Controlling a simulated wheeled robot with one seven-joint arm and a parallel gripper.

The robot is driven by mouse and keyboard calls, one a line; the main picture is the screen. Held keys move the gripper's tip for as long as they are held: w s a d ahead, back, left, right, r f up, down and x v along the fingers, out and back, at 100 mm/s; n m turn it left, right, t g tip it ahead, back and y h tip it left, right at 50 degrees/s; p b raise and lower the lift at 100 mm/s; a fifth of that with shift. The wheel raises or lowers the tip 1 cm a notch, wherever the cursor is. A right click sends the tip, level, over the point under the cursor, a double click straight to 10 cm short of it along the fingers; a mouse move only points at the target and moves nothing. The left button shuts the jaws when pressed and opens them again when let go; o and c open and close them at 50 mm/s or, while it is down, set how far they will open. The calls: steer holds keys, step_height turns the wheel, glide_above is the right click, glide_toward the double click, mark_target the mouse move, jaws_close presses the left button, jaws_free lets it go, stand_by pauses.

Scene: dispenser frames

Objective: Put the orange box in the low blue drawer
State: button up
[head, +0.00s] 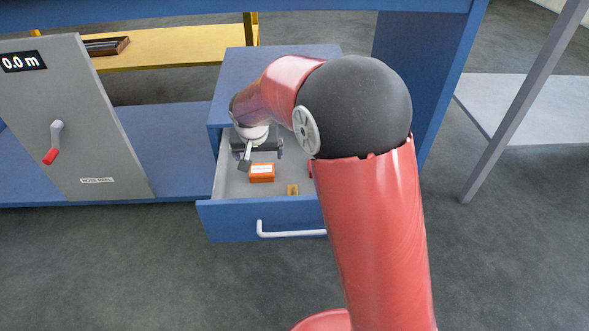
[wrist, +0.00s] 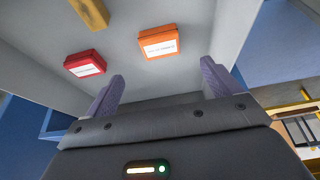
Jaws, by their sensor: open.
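The orange box (head: 261,172) has a white label and lies in the open low blue drawer (head: 240,221), on its grey floor. In the wrist view the orange box (wrist: 158,42) lies flat ahead of the fingers, apart from them. My gripper (head: 246,155) is inside the drawer space, behind the box in the head view. In the wrist view my gripper (wrist: 160,85) shows two purple fingers spread wide with nothing between them. My arm hides the right part of the drawer in the head view.
A red box (wrist: 86,64) and a yellow-brown block (wrist: 90,12) also lie in the drawer. The drawer has a white handle (head: 290,234). A grey panel with a red-tipped crank (head: 54,143) stands to the left. A yellow shelf (head: 175,46) is behind.

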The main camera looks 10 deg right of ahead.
steer(key=s+d+r, duration=0.7)
steer(key=d+r, duration=0.1)
steer(key=r, duration=0.1)
steer(key=s+d+r, duration=0.1)
steer(key=s+d, duration=0.2)
steer(key=s, duration=0.5)
steer(key=s+d+r, duration=0.1)
steer(key=s+d, duration=0.3)
steer(key=s, duration=0.4)
steer(key=s+d+r+t, duration=0.1)
steer(key=s+d, duration=0.2)
steer(key=s, duration=0.4)
steer(key=shift+s+d+r, duration=0.2)
steer(key=shift+s+r, duration=0.1)
steer(key=shift+s, duration=0.1)
step_height(320, 180, up, 10)
steer(key=p, duration=1)
steer(key=shift+r, duration=0.2)
